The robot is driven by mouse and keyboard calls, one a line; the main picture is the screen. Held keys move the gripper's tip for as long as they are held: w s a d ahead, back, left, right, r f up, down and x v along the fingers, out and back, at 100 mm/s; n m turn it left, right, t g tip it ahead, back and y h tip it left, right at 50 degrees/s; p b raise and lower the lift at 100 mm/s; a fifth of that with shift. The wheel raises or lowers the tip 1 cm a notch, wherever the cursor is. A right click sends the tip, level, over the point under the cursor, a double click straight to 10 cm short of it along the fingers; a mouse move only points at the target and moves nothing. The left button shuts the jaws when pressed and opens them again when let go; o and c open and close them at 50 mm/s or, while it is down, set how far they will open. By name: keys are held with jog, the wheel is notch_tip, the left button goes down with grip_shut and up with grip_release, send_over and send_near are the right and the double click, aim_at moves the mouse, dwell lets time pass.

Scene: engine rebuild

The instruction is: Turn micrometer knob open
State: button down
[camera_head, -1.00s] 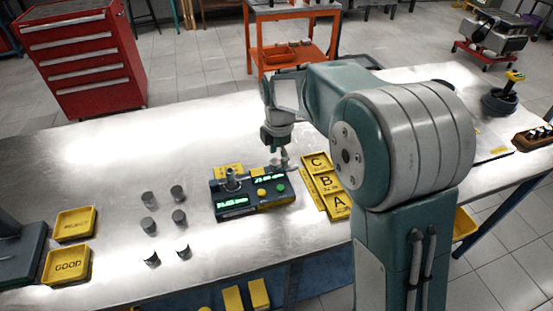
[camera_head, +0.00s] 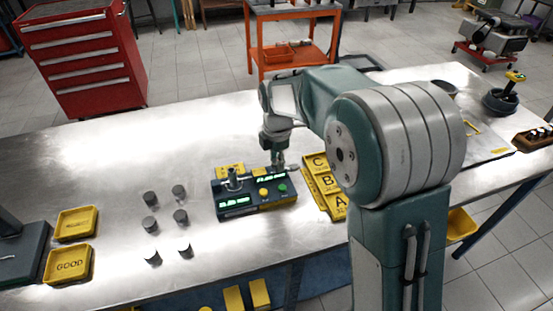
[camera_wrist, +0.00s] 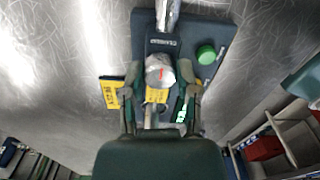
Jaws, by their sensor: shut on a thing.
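The micrometer gauge (camera_head: 240,204) is a dark box on the steel bench, with lit green displays and yellow and green buttons. In the wrist view its dark body (camera_wrist: 207,38) lies ahead of my gripper. The silver micrometer knob (camera_wrist: 160,66) with a red mark sits between my fingers. My gripper (camera_wrist: 159,76) is shut on this knob, one finger on each side. In the head view my gripper (camera_head: 279,165) points down at the back right of the gauge. The knob is mostly hidden there, and the display digits are too blurred to read.
Yellow trays lettered C, B and A (camera_head: 327,184) lie close to the right of the gauge. Several grey cylinders (camera_head: 180,217) stand to its left. A yellow GOOD tray (camera_head: 68,265) is at far left. The bench behind the gauge is clear.

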jog(key=shift+w+r+m, duration=0.1)
jog(key=shift+m, duration=0.2)
jog(key=m, duration=1.1)
jog(key=shift+m, duration=0.3)
jog(key=m, duration=1.1)
jog(key=shift+a, duration=0.1)
jog(key=shift+m, duration=0.5)
jog(key=shift+c, duration=1.8)
grip_release()
